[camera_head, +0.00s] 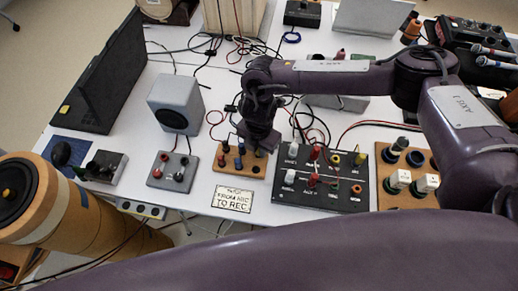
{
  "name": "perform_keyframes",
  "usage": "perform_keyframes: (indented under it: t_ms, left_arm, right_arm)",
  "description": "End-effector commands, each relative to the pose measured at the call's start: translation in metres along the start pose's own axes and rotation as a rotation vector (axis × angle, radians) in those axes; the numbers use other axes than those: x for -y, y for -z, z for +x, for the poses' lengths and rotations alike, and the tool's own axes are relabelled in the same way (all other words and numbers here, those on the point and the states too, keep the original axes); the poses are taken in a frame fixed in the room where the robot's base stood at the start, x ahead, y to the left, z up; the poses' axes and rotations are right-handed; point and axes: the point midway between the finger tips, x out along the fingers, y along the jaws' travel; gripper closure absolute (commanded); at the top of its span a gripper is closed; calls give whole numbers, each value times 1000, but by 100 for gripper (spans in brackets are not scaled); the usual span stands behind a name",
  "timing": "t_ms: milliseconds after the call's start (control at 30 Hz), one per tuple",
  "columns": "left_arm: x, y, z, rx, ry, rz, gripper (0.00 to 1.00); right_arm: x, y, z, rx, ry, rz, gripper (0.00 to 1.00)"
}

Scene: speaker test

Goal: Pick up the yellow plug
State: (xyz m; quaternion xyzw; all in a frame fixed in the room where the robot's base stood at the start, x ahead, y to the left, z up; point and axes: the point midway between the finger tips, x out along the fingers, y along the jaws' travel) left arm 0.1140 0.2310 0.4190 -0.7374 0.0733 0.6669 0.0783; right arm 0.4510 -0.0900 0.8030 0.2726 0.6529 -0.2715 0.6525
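A plug with a yellow top (360,159) stands upright at the right of the black panel (330,199), apart from my gripper. The gripper covers the block's right part, so I cannot see what stands there. Its fingers are dark and small, and I cannot tell whether they are open, shut or holding something. My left gripper is out of view.
A grey box with a black speaker (173,119) stands left of the block, with a grey terminal box (172,172) before it. A label card (233,198) lies in front. A second wooden board (408,160) with cylinders is at the right. Loose cables run behind.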

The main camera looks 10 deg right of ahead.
Motion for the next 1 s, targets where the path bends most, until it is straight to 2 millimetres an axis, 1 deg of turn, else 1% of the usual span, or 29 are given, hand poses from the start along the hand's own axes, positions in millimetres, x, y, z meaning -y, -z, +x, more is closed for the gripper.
perform_keyframes:
  t_ms: [33,100,133,400,567,667,767,867,900,967,1000]
  left_arm:
    - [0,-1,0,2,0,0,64]
    - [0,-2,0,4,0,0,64]
    - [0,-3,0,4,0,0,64]
    - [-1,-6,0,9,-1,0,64]
    - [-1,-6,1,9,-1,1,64]
    - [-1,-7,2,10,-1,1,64]
    - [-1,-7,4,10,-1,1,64]
    - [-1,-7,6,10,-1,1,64]
    - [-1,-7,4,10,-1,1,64]
    - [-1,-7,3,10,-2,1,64]
    - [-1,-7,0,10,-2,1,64]
  right_arm:
    - [0,0,0,0,0,0,90]
    - [0,0,0,0,0,0,99]
    - [0,0,0,0,0,0,100]
    - [0,0,-1,0,-1,0,100]
    - [0,0,-8,-1,-1,1,100]
    - [-1,0,-20,-1,-3,-1,100]
    - [-1,-1,-37,1,-4,-1,100]
    - [-1,-1,-60,2,-5,-1,100]
    - [-2,-1,-72,3,-6,-3,100]
    - [-2,-1,-89,5,-5,-3,100]
    - [-2,-2,-101,7,-5,-2,100]
